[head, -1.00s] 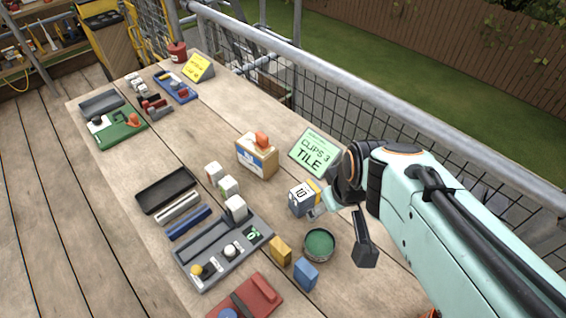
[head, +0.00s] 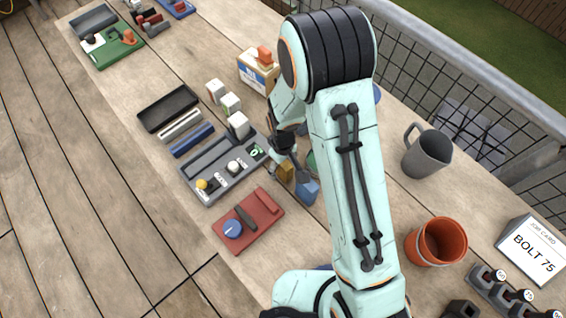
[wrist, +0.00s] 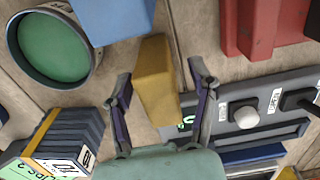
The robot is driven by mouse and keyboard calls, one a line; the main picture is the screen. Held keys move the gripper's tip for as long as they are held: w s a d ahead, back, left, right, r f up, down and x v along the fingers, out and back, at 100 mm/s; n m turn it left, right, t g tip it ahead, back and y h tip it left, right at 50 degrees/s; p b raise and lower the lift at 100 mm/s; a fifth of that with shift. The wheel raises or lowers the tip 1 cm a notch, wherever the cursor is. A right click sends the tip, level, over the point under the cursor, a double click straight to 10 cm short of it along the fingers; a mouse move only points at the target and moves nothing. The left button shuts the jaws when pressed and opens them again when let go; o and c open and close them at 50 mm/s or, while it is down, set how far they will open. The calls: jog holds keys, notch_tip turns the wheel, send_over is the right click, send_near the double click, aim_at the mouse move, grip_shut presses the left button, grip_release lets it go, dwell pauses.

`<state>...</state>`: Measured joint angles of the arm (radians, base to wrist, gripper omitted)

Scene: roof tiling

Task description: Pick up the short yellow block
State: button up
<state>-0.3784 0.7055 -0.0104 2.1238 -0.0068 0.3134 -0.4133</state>
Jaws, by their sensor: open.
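The short yellow block (head: 285,173) stands on the wooden table beside a blue block (head: 307,191). It is partly covered by my gripper in the head view. In the wrist view the yellow block (wrist: 154,78) lies between and beyond the fingertips of my gripper (wrist: 159,75). My gripper is open and holds nothing. Its fingers are on either side of the block in the picture; I cannot tell how much height separates them. The blue block (wrist: 112,15) is at the top of the wrist view.
A grey tray (head: 213,186) with knobs is left of the yellow block. A red tray (head: 262,232) lies nearer. The green-topped round tin (wrist: 52,48) and a dark numbered block (wrist: 65,140) are close by. A grey mug (head: 427,153) and orange pot (head: 436,241) stand at right.

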jog(key=shift+f, duration=0.3)
grip_shut()
jog(key=shift+r, duration=0.1)
